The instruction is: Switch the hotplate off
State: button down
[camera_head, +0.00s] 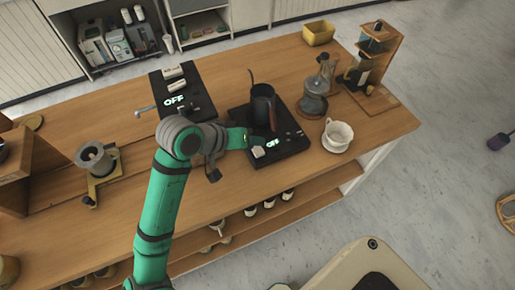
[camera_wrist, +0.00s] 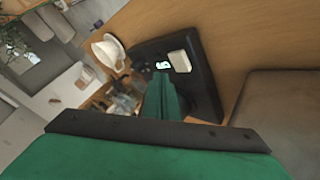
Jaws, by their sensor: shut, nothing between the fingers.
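A flat black unit (camera_head: 292,143) carries a dark gooseneck kettle (camera_head: 262,106). It has a small lit display (camera_head: 272,143) that appears to read OFF, though the letters are small. A white block-shaped button (camera_head: 258,152) sits beside the display. In the wrist view the same black unit (camera_wrist: 205,95) shows its lit display (camera_wrist: 162,65) and white button (camera_wrist: 180,60). My gripper (camera_head: 248,141) is shut and empty, low at the unit's left front, close to the button. Its green fingers (camera_wrist: 163,92) reach over the unit; contact with it cannot be told.
A second black unit (camera_head: 197,98) on the left clearly reads OFF and bears two white blocks. A glass server (camera_head: 312,100), a white dripper cup (camera_head: 337,136) and a wooden stand (camera_head: 383,62) are to the right. A grinder (camera_head: 95,158) stands left. Bare wooden counter (camera_head: 262,55) lies behind.

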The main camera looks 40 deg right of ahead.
aim_at(255, 153)
notch_tip(255, 153, up, 5)
jog(key=shift+w+f, duration=0.15)
dwell(0.3)
jog(key=shift+a, duration=0.1)
dwell(0.4)
